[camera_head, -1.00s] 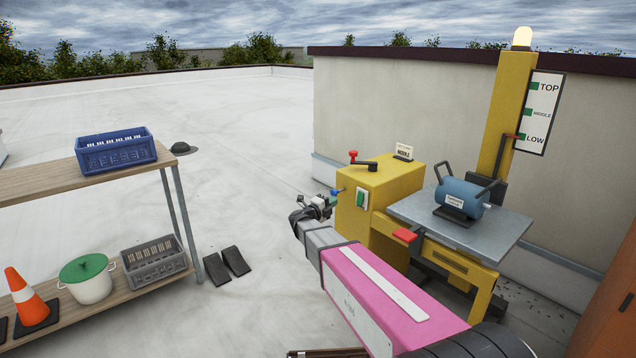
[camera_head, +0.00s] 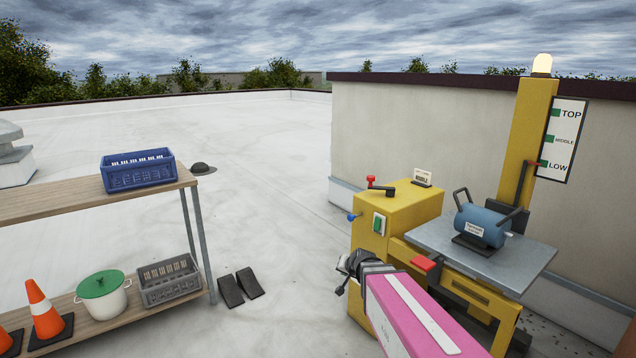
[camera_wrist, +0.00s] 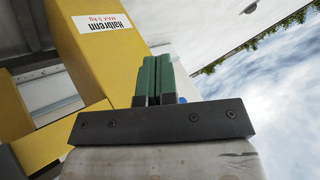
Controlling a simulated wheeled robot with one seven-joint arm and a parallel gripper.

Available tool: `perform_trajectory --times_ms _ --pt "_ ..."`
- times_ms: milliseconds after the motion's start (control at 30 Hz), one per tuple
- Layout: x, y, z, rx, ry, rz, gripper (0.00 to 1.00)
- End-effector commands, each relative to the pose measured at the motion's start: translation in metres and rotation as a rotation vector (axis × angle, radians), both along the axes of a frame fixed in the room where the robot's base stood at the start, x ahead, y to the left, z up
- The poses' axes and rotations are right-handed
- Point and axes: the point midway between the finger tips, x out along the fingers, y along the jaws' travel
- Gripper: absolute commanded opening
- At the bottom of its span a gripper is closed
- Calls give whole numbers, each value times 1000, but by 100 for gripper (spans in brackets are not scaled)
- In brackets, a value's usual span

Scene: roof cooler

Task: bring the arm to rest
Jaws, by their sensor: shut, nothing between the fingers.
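My arm with its pink link reaches up from the bottom of the head view. My gripper (camera_head: 343,276) is at its end, low in front of the yellow lift's control box (camera_head: 405,212), and seems apart from it. In the wrist view its green fingers (camera_wrist: 153,78) lie side by side, shut with nothing between them. The box carries a green switch (camera_head: 379,223), a blue knob (camera_head: 352,217) and a red-knobbed crank (camera_head: 379,185). A blue tank-like unit (camera_head: 484,224) with dark handles sits on the lift's grey platform (camera_head: 528,258).
A yellow mast (camera_head: 532,130) with a lit lamp stands behind the platform. On the left, a two-level shelf (camera_head: 60,198) holds a blue crate (camera_head: 138,170), grey crate (camera_head: 168,281), pot (camera_head: 103,295) and cones (camera_head: 43,312).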

Motion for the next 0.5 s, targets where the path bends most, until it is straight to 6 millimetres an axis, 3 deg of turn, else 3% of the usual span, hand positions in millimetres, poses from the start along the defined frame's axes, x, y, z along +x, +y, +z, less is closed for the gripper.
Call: perform_trajectory --times_ms 33,100,300,500 --pt "-25 -10 -7 -51 81 43 0" --pt "-56 -24 -18 -123 200 100 0" --pt "-133 -64 -34 -288 503 213 0" --pt "-172 -85 -35 -361 663 254 0"
